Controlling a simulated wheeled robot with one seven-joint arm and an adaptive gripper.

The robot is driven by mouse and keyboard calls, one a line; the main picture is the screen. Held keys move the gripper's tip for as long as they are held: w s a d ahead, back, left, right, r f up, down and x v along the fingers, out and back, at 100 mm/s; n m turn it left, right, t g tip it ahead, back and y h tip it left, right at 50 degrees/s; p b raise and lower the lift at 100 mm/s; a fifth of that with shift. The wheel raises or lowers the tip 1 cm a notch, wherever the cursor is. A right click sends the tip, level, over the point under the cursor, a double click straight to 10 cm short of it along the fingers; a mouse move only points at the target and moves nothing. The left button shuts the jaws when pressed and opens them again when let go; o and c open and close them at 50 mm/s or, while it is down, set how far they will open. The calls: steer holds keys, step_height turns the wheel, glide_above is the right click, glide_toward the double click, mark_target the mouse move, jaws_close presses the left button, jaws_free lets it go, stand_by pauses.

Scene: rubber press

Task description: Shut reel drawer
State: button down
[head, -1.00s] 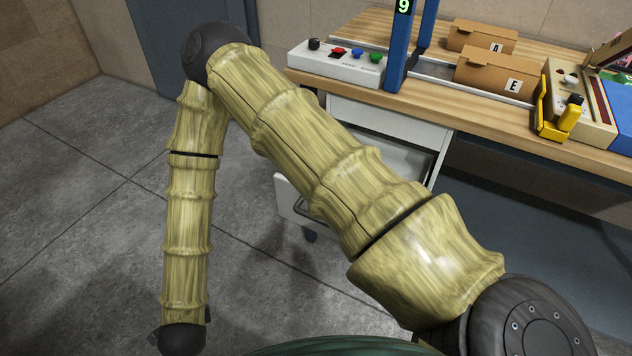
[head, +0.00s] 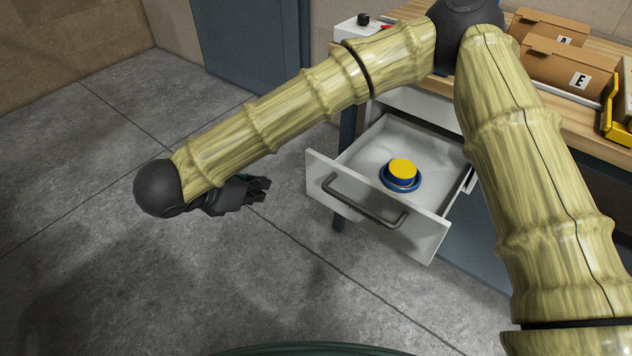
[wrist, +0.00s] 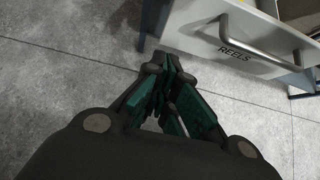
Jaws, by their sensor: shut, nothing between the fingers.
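The reel drawer (head: 372,218) is pulled out from under the bench, with a grey bar handle (head: 362,200) on its white front. A blue reel with a yellow top (head: 402,175) sits inside it. In the wrist view the drawer front (wrist: 262,62) carries the word REELS below the handle (wrist: 258,42). My gripper (head: 262,188) is left of the drawer front, apart from it, over the floor. In the wrist view my gripper (wrist: 172,72) has its fingers together and empty, short of the drawer front.
The wooden bench (head: 440,90) is above the drawer, with cardboard boxes (head: 568,72) and a yellow holder (head: 612,105) on it. A blue door (head: 252,40) is in the back wall. The grey floor (head: 80,190) on the left is clear.

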steer(key=w+d+r+b+x, duration=0.1)
steer(key=r+x, duration=0.1)
steer(key=x, duration=1.1)
steer(key=shift+w+d+b, duration=0.2)
steer(key=shift+w+b, duration=0.05)
steer(key=shift+b, duration=0.15)
